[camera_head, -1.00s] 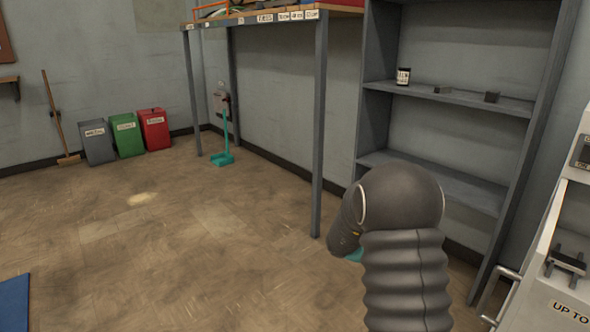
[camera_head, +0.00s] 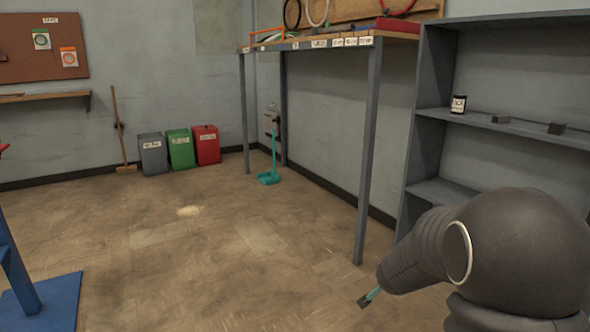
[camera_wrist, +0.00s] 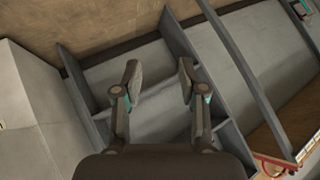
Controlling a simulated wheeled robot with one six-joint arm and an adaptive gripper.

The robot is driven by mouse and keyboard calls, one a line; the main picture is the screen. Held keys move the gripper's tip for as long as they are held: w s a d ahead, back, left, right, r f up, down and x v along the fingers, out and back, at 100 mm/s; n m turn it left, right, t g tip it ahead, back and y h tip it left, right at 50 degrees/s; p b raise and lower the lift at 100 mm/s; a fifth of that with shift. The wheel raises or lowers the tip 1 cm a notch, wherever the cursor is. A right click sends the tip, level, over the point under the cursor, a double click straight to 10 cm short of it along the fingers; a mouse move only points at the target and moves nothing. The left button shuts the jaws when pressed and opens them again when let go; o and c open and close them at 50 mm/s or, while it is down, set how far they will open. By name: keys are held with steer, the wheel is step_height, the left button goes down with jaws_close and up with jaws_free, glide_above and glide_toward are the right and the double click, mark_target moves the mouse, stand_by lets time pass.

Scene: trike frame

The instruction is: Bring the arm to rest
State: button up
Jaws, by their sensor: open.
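My gripper shows in the wrist view (camera_wrist: 160,82) with its two fingers apart and nothing between them. Beyond the fingers is the grey shelf unit, which the wrist view shows at a slant. In the head view my dark arm is at the lower right, in front of the shelf unit (camera_head: 428,150). Only a small tip of my gripper (camera_head: 368,298) shows there, so its fingers are mostly hidden. My gripper appears clear of the shelves and holds nothing.
A workbench (camera_head: 375,150) with labelled edge stands by the wall. Grey (camera_head: 153,154), green (camera_head: 180,149) and red bins (camera_head: 206,145) stand at the back. Open floor (camera_head: 200,250) lies at centre and left.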

steer(key=s+a+r+n+g+y, duration=0.2)
steer(key=s+a+n+y, duration=0.15)
steer(key=s+a, duration=0.35)
steer(key=s+a+r+n+g+y, duration=0.2)
steer(key=s+a+n, duration=0.25)
steer(key=s, duration=0.55)
steer(key=s+r+n, duration=0.1)
steer(key=s+r, duration=0.1)
steer(key=s, duration=0.4)
steer(key=s+d+r+n+h, duration=0.1)
steer(key=s+r, duration=0.2)
steer(key=s, duration=0.3)
steer(key=s+r+n+h, duration=0.1)
steer(key=s+r, duration=0.2)
steer(key=s, duration=0.3)
steer(key=shift+d+r, duration=0.15)
steer(key=shift+r, duration=0.05)
steer(key=shift+s, duration=0.1)
